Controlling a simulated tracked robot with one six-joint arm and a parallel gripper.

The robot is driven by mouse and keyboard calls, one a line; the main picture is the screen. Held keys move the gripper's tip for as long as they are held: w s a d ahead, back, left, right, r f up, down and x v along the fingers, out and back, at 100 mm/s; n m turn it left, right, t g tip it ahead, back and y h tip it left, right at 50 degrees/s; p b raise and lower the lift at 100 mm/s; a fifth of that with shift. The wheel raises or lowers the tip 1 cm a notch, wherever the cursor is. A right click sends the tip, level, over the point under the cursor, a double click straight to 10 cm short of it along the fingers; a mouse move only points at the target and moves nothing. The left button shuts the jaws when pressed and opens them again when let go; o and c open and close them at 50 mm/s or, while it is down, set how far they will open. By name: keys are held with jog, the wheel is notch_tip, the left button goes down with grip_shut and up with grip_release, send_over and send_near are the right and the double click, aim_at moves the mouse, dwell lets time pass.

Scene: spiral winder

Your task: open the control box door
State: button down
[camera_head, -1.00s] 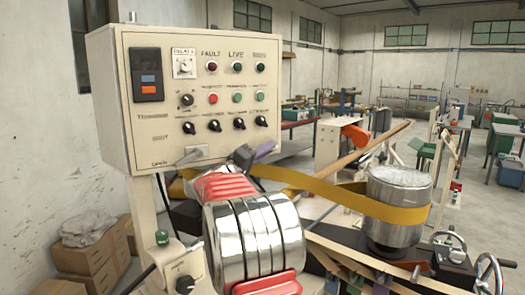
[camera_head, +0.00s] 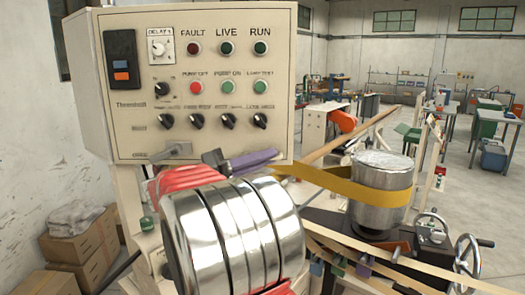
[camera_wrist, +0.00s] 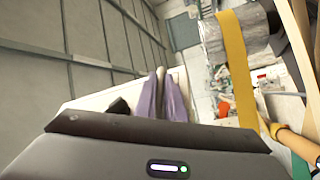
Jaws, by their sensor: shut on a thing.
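The cream control box (camera_head: 122,100) stands at the left in the head view, with buttons, lamps and knobs on its door (camera_head: 200,75). A grey handle (camera_head: 172,150) shows low on the door. My gripper (camera_head: 240,160), with purple fingers, is at the door's lower edge, right of that handle. In the wrist view the fingers (camera_wrist: 163,97) are close together in front of the pale box (camera_wrist: 92,103). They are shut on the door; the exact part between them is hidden. I cannot tell whether the door stands ajar.
A metal drum (camera_head: 382,190) with a yellow strap (camera_head: 330,188) stands to the right, beside handwheels (camera_head: 466,268). Cardboard boxes (camera_head: 75,250) lie at the lower left. My silver and red arm links cover the lower middle. Open floor lies further back on the right.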

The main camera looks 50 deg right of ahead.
jog(key=shift+s+a+f+m+g+y, duration=0.15)
jog(key=shift+s+a+g+y, duration=0.15)
jog(key=shift+a, duration=0.25)
jog(key=shift+s+a+r+m+g+y, duration=0.1)
jog(key=shift+s+a+m+g, duration=0.1)
jog(key=shift+s+a, duration=0.25)
jog(key=shift+s+a+f+m+g+y, duration=0.15)
jog(key=shift+s+a+g+y, duration=0.1)
jog(key=shift+a, duration=0.35)
jog(key=shift+r, duration=0.1)
jog(key=c, duration=2.1)
grip_release()
jog(key=shift+r, duration=0.15)
